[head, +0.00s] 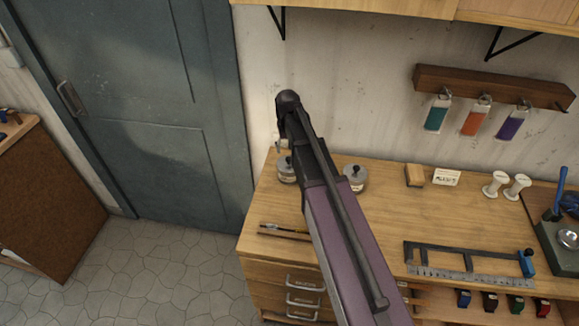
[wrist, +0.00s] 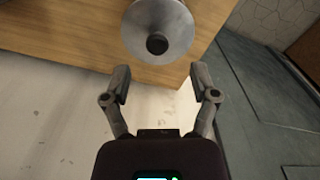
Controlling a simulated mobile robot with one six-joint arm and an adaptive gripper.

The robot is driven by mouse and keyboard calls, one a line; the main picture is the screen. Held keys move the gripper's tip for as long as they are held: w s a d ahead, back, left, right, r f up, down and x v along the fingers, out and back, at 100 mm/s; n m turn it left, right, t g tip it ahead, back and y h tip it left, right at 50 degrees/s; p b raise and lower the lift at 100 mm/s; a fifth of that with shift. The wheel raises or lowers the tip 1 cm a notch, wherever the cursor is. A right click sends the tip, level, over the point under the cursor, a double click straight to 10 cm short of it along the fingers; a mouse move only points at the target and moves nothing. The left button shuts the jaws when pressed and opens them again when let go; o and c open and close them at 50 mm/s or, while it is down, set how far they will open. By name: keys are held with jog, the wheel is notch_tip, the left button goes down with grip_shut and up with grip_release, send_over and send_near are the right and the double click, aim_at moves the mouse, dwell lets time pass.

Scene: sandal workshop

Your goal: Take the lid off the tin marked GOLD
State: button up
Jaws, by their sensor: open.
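Two small grey lidded tins stand on the wooden workbench: the left tin (head: 286,172) near the bench's left end, and the right tin (head: 355,178) just right of my arm. Their labels are too small to read, so I cannot tell which is marked GOLD. In the wrist view, a round grey lid (wrist: 158,22) with a black knob (wrist: 157,44) shows at the top, cut off by the frame edge. My gripper (wrist: 161,82) is open and empty, its fingers apart from the lid. My arm hides most of the gripper in the head view.
A rack (head: 490,85) hangs on the wall. A door (head: 150,110) is at left.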

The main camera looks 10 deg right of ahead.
aim_at(289, 158)
jog(key=shift+f, duration=0.1)
dwell(0.3)
jog(key=shift+s+d+f+b, duration=0.15)
jog(key=shift+f+b, duration=2.4)
jog(key=shift+b, duration=0.05)
grip_shut()
